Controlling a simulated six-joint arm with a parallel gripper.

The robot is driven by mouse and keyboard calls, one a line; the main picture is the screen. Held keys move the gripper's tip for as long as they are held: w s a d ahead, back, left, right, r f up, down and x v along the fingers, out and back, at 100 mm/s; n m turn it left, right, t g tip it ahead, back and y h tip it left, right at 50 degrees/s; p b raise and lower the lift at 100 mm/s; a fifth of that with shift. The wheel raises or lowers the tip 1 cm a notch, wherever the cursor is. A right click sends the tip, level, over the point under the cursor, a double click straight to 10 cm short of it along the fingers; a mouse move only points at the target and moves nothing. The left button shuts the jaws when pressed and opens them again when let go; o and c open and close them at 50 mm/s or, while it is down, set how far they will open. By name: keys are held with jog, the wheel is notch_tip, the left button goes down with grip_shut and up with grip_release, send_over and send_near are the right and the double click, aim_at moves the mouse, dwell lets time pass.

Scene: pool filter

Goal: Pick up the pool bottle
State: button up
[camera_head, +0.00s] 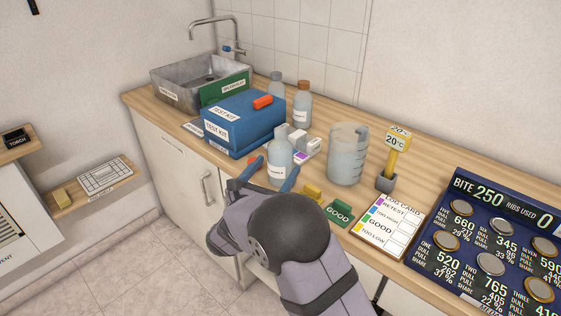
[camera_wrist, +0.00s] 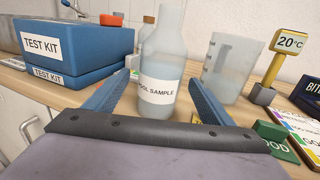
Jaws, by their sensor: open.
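The pool bottle (camera_head: 280,164) is a pale grey-blue bottle with a white label, standing upright on the wooden counter in front of the test kit. In the wrist view its label reads "pool sample" on the bottle (camera_wrist: 161,60). My gripper (camera_head: 264,172) is open, its two blue fingers on either side of the bottle near its lower part. In the wrist view the gripper (camera_wrist: 157,85) has the bottle between or just beyond its fingertips. I cannot tell whether either finger touches it.
A blue test kit box (camera_head: 243,118) stands behind left. A clear beaker (camera_head: 347,155) stands to the right, near a yellow thermometer (camera_head: 397,150). A green "GOOD" block (camera_head: 338,213) and log card (camera_head: 388,225) lie right of the gripper. Two bottles (camera_head: 303,103) stand behind.

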jog(key=shift+f+p+x, duration=0.15)
jog(key=shift+p+x, duration=0.25)
jog(key=shift+x, duration=1.35)
jog(key=shift+f+p+x, duration=0.15)
jog(key=shift+p+x, duration=0.2)
jog(key=shift+x, duration=1.35)
jog(key=shift+d, duration=0.1)
jog(key=c, duration=1.4)
notch_tip(320, 180, up, 10)
jog(key=shift+r+b, duration=0.1)
jog(key=shift+b, duration=0.2)
jog(key=w+d+r+p, duration=0.3)
jog(key=d+r+p, duration=0.4)
jog(key=d+p, duration=0.2)
jog(key=shift+d+p, duration=0.2)
jog(key=shift+p, duration=0.2)
